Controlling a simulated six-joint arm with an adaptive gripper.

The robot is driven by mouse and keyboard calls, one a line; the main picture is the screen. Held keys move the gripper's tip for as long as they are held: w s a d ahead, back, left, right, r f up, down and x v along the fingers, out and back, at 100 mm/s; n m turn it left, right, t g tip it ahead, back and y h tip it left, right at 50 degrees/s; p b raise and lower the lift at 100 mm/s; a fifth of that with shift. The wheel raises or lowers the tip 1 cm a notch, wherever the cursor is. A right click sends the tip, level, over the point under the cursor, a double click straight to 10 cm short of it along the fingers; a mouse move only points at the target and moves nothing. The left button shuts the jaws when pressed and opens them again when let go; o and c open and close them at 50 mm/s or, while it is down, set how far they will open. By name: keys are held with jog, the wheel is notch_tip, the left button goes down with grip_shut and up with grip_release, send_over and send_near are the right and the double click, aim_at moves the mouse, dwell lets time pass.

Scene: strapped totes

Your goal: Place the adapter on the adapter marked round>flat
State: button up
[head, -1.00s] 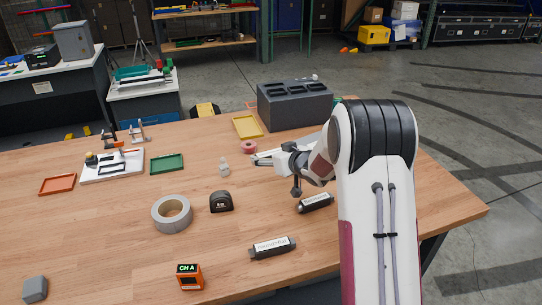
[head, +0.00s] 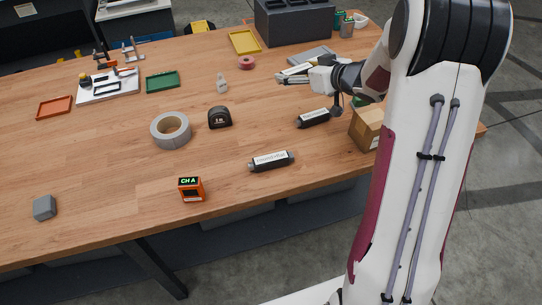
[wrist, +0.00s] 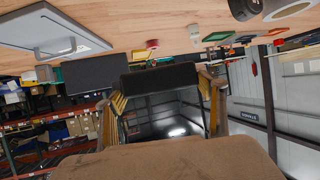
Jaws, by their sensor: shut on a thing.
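My gripper (head: 284,76) is at the right side of the table, pointing left. In the wrist view a black bar, apparently the adapter (wrist: 160,78), spans between its fingers, which are shut on it; in the head view it can hardly be told from the fingers. A black adapter with a white label (head: 271,161) lies near the front edge; the label appears to read round>flat. Another black labelled adapter (head: 314,118) lies just in front of my gripper. My gripper touches neither of these two.
A cardboard box (head: 366,129) stands beside my arm at the right. A grey tape roll (head: 171,130), a tape measure (head: 220,117) and an orange CH A device (head: 191,190) stand left of the labelled adapters. A dark organizer (head: 293,22) is at the back. The front left table is largely clear.

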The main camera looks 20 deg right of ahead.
jog(key=s+a+n+g+y, duration=0.4)
jog(key=s+a+n+y, duration=0.1)
jog(key=s+a, duration=0.8)
jog(key=s+f+n, duration=0.1)
jog(key=s, duration=0.2)
jog(key=shift+s+y, duration=0.15)
jog(key=shift+y, duration=0.25)
send_over(271, 157)
jog(key=shift+f, duration=2.9)
jog(key=shift+f, duration=0.1)
jog(key=shift+f, duration=1.95)
jog(key=shift+f, duration=0.2)
